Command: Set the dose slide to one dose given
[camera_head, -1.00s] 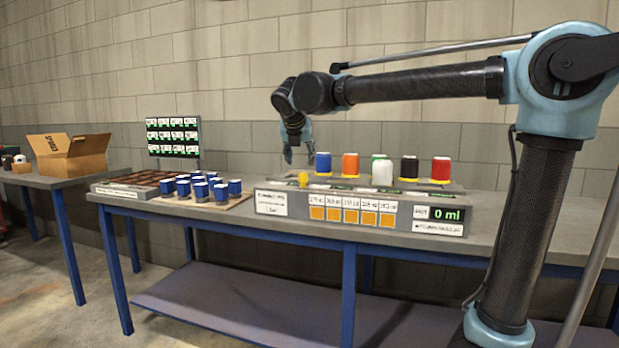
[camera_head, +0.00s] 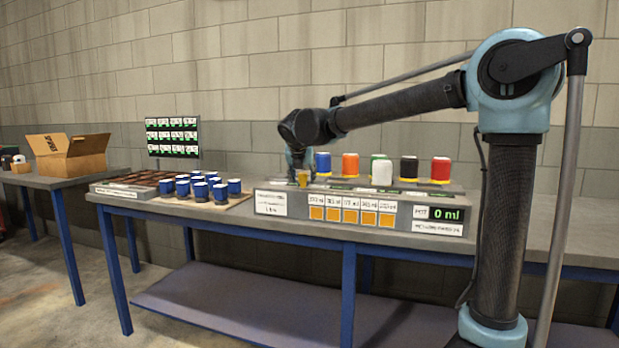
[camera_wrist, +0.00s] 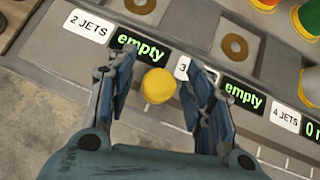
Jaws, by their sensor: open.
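The dose slide's yellow knob (camera_wrist: 158,86) stands on the grey dosing unit, between the two fingers of my gripper (camera_wrist: 160,70) in the wrist view. The fingers are open, one on each side of the knob, with a gap showing on both sides. In the head view my gripper (camera_head: 298,172) points down at the left end of the dosing unit (camera_head: 408,226), with the yellow knob (camera_head: 303,178) at its tips. Labels "2 JETS", "4 JETS" and a partly hidden "3" line the slot; two displays read "empty". The main display (camera_head: 447,214) reads 0 ml.
Several coloured bottles stand behind the knob, the blue one (camera_head: 323,163) nearest my gripper. Blue cups (camera_head: 220,193) and a dark tray (camera_head: 140,184) are to the left. A cardboard box (camera_head: 70,156) sits on a separate table. The bench at right is clear.

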